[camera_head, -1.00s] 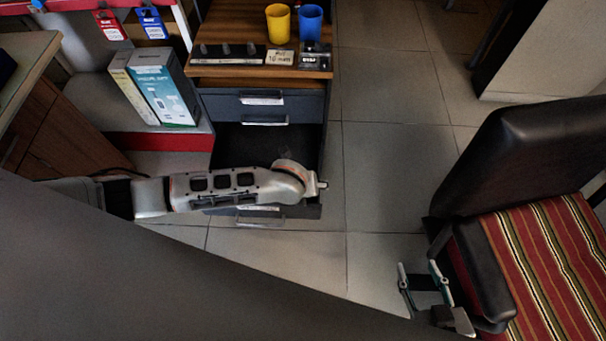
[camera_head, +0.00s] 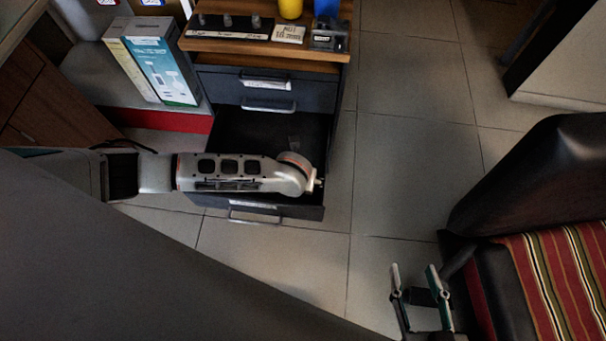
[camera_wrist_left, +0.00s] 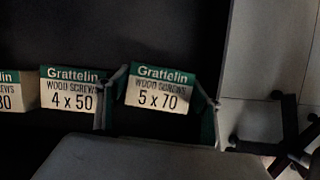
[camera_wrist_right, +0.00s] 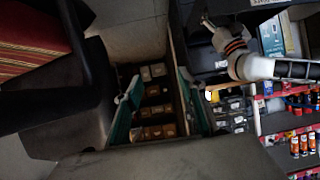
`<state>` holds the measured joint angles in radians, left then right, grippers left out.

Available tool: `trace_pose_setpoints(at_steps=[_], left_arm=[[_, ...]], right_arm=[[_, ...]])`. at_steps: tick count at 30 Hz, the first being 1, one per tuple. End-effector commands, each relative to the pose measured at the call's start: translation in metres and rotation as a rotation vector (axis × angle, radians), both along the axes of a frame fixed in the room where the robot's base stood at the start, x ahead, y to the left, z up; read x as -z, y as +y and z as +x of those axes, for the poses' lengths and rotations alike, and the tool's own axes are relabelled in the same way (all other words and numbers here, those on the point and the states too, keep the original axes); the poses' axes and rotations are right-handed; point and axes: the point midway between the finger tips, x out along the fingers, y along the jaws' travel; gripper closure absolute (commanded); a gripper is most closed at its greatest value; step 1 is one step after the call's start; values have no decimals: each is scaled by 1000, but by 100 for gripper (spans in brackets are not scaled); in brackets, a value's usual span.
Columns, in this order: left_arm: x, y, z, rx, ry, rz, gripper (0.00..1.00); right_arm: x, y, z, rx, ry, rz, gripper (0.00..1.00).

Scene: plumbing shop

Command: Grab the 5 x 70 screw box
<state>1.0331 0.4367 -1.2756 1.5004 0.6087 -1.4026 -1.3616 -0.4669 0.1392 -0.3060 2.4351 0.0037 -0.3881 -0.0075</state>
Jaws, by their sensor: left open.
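The 5 x 70 screw box (camera_wrist_left: 162,88), white and green with "Grattelin wood screws" on it, stands in the dark open drawer (camera_head: 310,211). In the left wrist view my left gripper (camera_wrist_left: 164,90) is open, with one finger at each side of this box. Whether the fingers touch it I cannot tell. In the head view my left arm reaches over the drawer and its gripper is hidden. My right gripper (camera_head: 414,270) is open and empty, left of the striped chair. It also shows in the right wrist view (camera_wrist_right: 158,82), fingers apart.
A 4 x 50 screw box (camera_wrist_left: 70,90) stands just left of the left gripper's finger, with another box beyond. The drawer cabinet (camera_head: 300,85) carries cups on top. Tall boxes (camera_head: 160,70) stand left.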

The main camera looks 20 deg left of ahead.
Motion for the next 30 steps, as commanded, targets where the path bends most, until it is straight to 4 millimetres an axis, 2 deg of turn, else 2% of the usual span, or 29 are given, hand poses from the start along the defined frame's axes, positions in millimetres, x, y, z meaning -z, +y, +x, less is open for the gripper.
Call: trace_pose_setpoints(at_steps=[3,7,9,12,23,26,30], left_arm=[[-1,0,3,-1,-5,0,35],[-2,0,4,0,-6,-1,35],[-2,0,4,0,-6,-1,53],[-2,0,4,-1,-6,0,74],[-7,0,4,-1,-8,-1,74],[-16,0,6,-1,-11,0,74],[-39,0,10,-1,-20,-1,74]], right_arm=[[-9,2,6,6,-18,13,60],[-9,1,6,6,-18,10,60],[-7,1,4,5,-14,7,60],[-4,0,3,2,-8,3,60],[-4,-1,1,-1,-7,-5,60],[-7,-3,3,-3,-13,-13,60],[-7,-10,3,-6,-13,-43,60]])
